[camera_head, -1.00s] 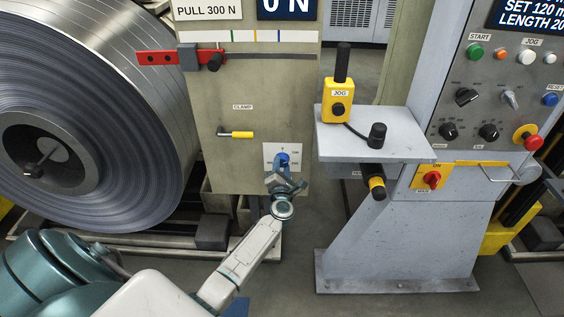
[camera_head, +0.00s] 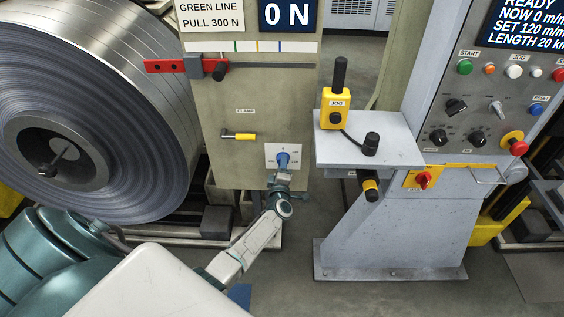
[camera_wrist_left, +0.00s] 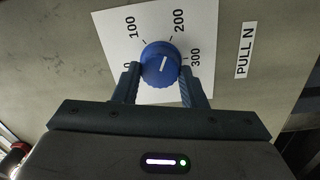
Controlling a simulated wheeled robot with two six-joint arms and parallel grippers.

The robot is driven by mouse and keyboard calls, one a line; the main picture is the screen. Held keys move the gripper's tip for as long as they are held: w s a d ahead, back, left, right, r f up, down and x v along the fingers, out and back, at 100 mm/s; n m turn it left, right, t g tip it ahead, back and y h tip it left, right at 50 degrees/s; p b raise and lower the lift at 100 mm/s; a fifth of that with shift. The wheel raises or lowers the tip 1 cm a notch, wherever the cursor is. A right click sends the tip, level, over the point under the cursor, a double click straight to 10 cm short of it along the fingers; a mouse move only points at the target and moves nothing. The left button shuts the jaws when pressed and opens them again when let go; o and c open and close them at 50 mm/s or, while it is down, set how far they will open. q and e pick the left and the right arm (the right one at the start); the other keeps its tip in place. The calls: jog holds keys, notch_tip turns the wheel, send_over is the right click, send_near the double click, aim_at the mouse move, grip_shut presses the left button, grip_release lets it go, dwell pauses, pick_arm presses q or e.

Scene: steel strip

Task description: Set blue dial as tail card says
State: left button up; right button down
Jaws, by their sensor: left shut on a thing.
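The blue dial (camera_head: 283,159) sits on a white scale plate low on the beige panel. In the left wrist view the blue dial (camera_wrist_left: 161,63) shows a white mark pointing up and slightly right, roughly toward 200. The scale reads 0, 100, 200, 300, with "PULL N" beside it. My left gripper (camera_wrist_left: 158,75) is shut on the dial, one finger on each side; it also shows in the head view (camera_head: 283,172). A card (camera_head: 210,15) reads "GREEN LINE PULL 300 N". A display (camera_head: 287,14) reads "0 N". My right gripper is out of view.
A large steel coil (camera_head: 95,110) stands left of the panel. A yellow clamp handle (camera_head: 244,137) and a red bar (camera_head: 165,66) are on the panel. A grey shelf (camera_head: 390,150) with a yellow jog box (camera_head: 334,110) juts out to the right, beside the control console (camera_head: 470,110).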

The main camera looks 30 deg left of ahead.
pick_arm(q)
jog(key=shift+r+m+p, duration=0.15)
jog(key=shift+m+p, duration=3.65)
jog(key=shift+m, duration=2.6)
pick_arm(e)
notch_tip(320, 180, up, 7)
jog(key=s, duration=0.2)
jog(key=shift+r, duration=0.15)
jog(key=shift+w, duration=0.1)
pick_arm(q)
jog(key=o, duration=1)
jog(key=shift+d, duration=0.1)
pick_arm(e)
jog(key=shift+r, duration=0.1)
pick_arm(q)
jog(key=p+v, duration=0.1)
jog(key=v, duration=0.9)
jog(key=shift+s, duration=0.35)
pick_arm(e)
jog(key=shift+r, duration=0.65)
